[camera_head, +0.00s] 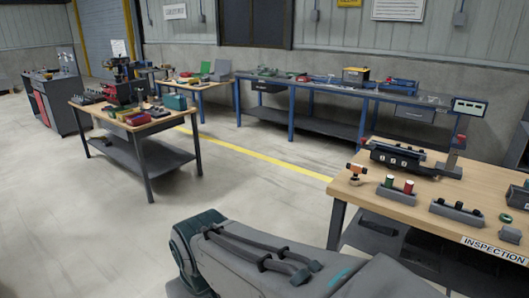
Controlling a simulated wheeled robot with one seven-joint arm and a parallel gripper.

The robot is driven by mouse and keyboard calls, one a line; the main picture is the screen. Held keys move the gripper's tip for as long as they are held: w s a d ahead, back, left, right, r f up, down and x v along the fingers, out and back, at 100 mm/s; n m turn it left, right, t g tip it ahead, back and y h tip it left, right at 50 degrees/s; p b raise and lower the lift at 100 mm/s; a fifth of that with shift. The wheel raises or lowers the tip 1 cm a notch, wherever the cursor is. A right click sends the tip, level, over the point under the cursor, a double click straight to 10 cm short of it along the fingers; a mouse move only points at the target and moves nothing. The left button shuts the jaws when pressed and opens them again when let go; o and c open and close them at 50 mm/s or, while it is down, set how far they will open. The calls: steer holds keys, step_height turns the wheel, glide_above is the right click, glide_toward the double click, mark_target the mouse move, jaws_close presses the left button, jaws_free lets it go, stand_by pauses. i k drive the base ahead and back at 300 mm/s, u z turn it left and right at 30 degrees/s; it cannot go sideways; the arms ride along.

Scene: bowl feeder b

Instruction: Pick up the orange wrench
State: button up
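I cannot make out an orange wrench for certain in the head view. A small orange-and-dark object (356,171) stands at the left end of the right-hand wooden table; its shape does not read clearly as a wrench. Small red, green and yellow items (130,116) lie on the left wooden table, too small to identify. My grey and teal arm link fills the bottom middle of the view. My gripper is not in view.
The right wooden table (413,188), labelled INSPECTION, holds grey blocks with red and green cylinders (397,184). A long blue-framed bench (319,86) lines the back wall. A dark cabinet (56,101) stands far left. The floor (240,185) between the tables is clear.

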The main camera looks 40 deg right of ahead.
mark_target(354, 180)
steer(key=z, duration=0.4)
steer(key=i, duration=1.4)
steer(key=z, duration=1.9)
steer(key=i, duration=0.95)
steer(key=z, duration=0.8)
